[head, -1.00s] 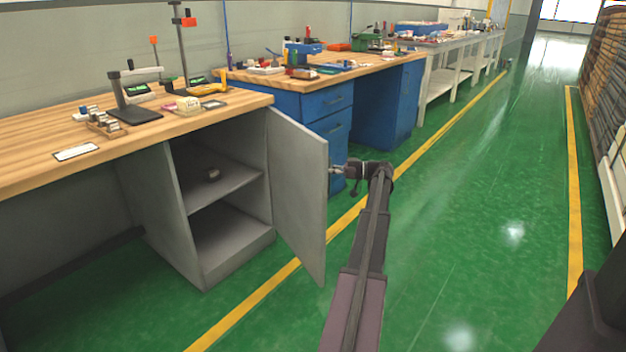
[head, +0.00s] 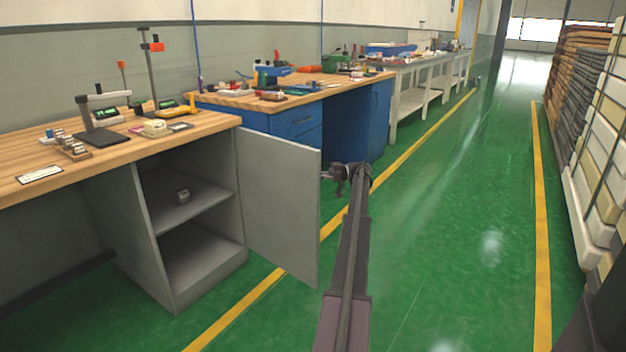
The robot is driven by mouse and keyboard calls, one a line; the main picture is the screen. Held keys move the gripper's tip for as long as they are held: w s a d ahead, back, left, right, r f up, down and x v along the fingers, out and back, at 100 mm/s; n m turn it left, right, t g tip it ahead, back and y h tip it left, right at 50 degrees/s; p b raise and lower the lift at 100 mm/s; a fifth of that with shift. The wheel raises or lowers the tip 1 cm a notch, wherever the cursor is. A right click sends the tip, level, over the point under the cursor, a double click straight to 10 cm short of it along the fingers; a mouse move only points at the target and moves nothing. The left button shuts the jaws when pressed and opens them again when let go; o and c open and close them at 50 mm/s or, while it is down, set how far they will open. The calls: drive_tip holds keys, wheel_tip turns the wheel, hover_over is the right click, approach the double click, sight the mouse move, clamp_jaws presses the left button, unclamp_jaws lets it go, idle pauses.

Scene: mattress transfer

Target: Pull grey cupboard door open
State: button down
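The grey cupboard (head: 145,240) stands under the wooden bench, and its shelves show. Its grey door (head: 278,200) is swung wide open on its right side, out toward the aisle. A small metallic object (head: 183,196) sits on the upper shelf. My gripper (head: 326,173) is at the outer edge of the door, on its right side, pointing left toward it. The fingertips are small and partly against the door edge; I cannot tell whether they touch or grip it. No handle is clearly visible.
The wooden bench top (head: 110,160) carries instruments and small items. A blue workbench (head: 290,122) stands behind the door. Yellow lines (head: 400,160) border the open green aisle. Stacked mattresses (head: 600,150) line the right side.

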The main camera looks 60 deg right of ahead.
drive_tip(key=shift+s+a, duration=0.1)
drive_tip(key=shift+s, duration=0.2)
drive_tip(key=c, duration=0.7)
unclamp_jaws()
drive_tip(key=shift+w, duration=0.2)
